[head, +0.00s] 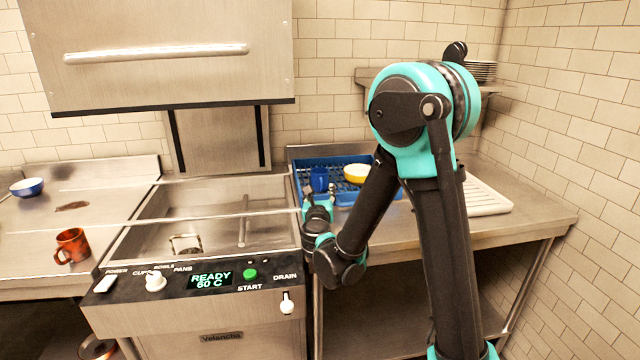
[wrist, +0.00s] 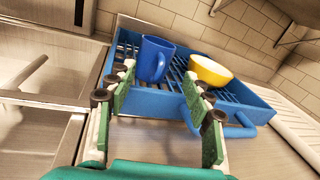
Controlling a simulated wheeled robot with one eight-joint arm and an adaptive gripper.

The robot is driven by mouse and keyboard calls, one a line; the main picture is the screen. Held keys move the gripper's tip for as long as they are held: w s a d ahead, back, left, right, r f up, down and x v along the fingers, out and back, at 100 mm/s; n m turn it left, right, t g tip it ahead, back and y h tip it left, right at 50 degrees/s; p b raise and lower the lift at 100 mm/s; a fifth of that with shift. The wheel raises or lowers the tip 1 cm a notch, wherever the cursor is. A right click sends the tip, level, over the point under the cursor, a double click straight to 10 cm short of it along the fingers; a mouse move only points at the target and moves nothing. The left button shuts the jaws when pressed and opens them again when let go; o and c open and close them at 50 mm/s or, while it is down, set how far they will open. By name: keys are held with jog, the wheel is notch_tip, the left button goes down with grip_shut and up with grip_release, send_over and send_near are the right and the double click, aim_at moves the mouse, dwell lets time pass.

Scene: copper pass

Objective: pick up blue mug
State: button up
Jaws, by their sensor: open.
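The blue mug (head: 319,179) stands in a blue dish rack near its left end. It also shows in the wrist view (wrist: 154,58), upright, its handle toward the lower right. My gripper (wrist: 160,92) is open and empty, with its green-padded fingers spread. In the wrist view the mug appears beyond the fingertips, between them and toward the left finger. In the head view my gripper (head: 318,196) is just in front of the rack, close to the mug.
The blue rack (wrist: 165,107) has a raised rim and a front handle. A yellow bowl (head: 356,173) sits right of the mug. The dishwasher (head: 205,290) is on the left, with an orange mug (head: 71,246) and a blue bowl (head: 27,187) beyond it.

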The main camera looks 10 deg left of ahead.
aim_at(320, 180)
jog(key=shift+w+a+f, duration=0.1)
jog(key=shift+w+a, duration=0.05)
jog(key=shift+w, duration=1.75)
jog(key=shift+w+a, duration=0.15)
jog(key=shift+w, duration=1.75)
jog(key=shift+c, duration=0.6)
grip_shut()
